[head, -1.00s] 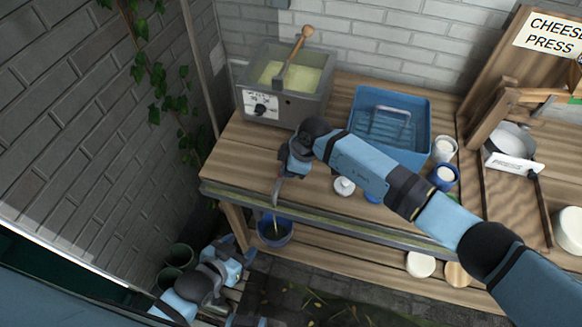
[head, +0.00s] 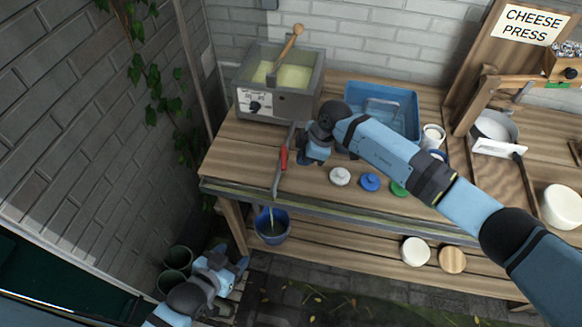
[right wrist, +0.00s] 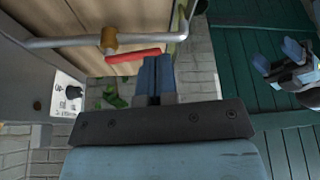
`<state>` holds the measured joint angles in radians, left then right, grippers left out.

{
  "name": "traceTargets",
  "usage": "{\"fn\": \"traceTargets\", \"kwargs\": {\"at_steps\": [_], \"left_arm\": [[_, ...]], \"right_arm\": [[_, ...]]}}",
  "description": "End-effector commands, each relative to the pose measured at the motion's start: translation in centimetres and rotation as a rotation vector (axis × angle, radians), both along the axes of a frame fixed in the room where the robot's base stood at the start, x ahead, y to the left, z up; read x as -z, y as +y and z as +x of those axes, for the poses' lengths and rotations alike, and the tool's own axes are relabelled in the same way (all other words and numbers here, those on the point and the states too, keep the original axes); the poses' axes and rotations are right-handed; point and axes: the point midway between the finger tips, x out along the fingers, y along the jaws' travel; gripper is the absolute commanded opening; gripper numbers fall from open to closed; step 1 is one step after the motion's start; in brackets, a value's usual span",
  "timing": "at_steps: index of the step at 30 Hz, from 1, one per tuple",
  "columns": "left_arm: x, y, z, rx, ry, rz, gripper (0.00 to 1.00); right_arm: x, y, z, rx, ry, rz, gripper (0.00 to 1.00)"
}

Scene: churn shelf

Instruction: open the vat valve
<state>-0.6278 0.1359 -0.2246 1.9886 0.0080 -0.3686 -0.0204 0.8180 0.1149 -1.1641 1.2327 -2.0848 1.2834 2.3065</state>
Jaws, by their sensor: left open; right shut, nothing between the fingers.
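The grey vat (head: 275,98) holds pale yellow contents at the back left of the bench. Its thin pipe runs forward over the bench edge, with a red valve lever (head: 284,160) lying roughly along the pipe. In the right wrist view, the red lever (right wrist: 135,55) sits beside a brass valve body (right wrist: 108,38). My right gripper (head: 304,158) is shut and empty just right of the lever; its fingertips (right wrist: 155,62) appear close to the lever's end, contact unclear. A thin pale streak shows between spout and blue bucket (head: 272,236). My left gripper (head: 240,264) is open, low by the lower shelf.
A blue tub (head: 408,102) stands behind my right arm. White (head: 340,176), blue (head: 370,182) and green (head: 398,188) lids lie near the bench front. The cheese press (head: 480,90) stands at right. A brick wall (head: 60,130) bounds the left.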

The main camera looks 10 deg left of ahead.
Motion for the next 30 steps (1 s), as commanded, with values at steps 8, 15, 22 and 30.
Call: {"fn": "traceTargets", "kwargs": {"at_steps": [8,15,22,30], "left_arm": [[0.5,-0.2,0.7,0.002,-0.009,-0.004,0.60],[0.5,-0.4,0.7,0.006,-0.011,-0.007,0.60],[0.5,-0.4,0.6,0.006,-0.008,-0.006,0.60],[0.5,-0.3,0.6,0.005,-0.009,-0.005,0.60]], "right_arm": [[-4.6,-2.0,0.1,0.002,-0.002,-0.002,0.00],[-5.9,-2.5,0.1,0.001,0.000,-0.003,0.00],[-5.9,-2.5,0.1,0.002,0.000,-0.002,0.00],[-5.9,-2.4,-0.1,-0.002,0.003,0.005,0.00]]}}
